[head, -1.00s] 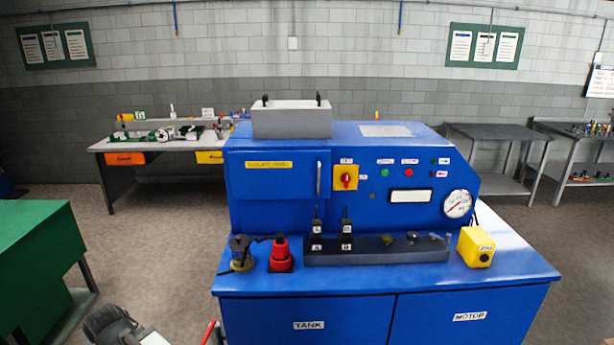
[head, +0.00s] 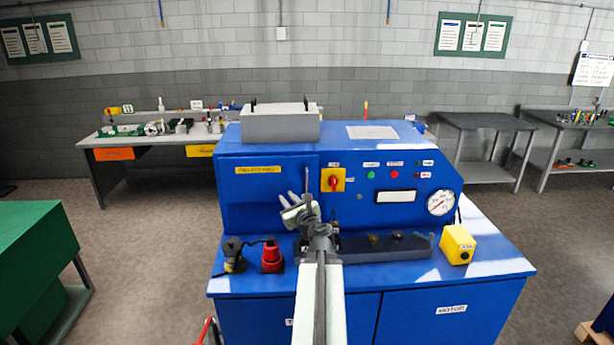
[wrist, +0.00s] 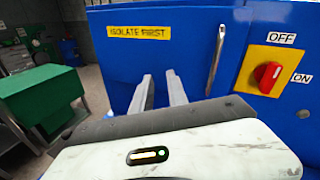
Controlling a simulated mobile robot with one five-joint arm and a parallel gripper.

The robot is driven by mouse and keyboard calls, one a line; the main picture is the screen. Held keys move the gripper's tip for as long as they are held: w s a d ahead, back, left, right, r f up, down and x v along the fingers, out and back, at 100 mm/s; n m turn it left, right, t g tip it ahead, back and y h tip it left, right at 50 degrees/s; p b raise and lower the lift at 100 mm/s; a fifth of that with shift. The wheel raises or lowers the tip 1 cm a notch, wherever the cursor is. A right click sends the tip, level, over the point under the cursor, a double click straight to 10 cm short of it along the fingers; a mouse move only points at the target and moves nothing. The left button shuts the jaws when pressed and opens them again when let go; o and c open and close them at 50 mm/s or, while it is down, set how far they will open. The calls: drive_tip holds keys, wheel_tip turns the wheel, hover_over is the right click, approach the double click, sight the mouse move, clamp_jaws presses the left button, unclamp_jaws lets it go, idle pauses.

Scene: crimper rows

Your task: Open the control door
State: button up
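The control door (head: 262,189) is the blue panel at the upper left of the blue machine, labelled "ISOLATE FIRST". It looks closed. Its slim vertical metal handle (wrist: 216,60) is on the door's right side; it also shows in the head view (head: 307,180). A red rotary switch (wrist: 268,77) sits on a yellow plate right of the door, with OFF above and ON at its right. My gripper (head: 292,203) is in front of the door, left of and below the handle. In the wrist view its two fingers (wrist: 159,76) are apart, with nothing between them.
A red part (head: 272,257) and a black part (head: 234,256) stand on the bench ledge below the door. A yellow box (head: 458,244) stands at the ledge's right. A grey tray (head: 280,126) sits on top. A green bench (head: 35,240) is at the left.

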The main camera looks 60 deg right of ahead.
sight(307, 182)
drive_tip(key=s+d+r+m+g+h, duration=0.1)
drive_tip(key=s+d+r+m+h, duration=0.15)
drive_tip(key=s+d+m, duration=0.35)
drive_tip(key=shift+n, duration=0.7)
drive_tip(key=x, duration=0.7)
drive_tip(key=shift+f, duration=0.3)
clamp_jaws()
drive_tip(key=shift+s, duration=0.1)
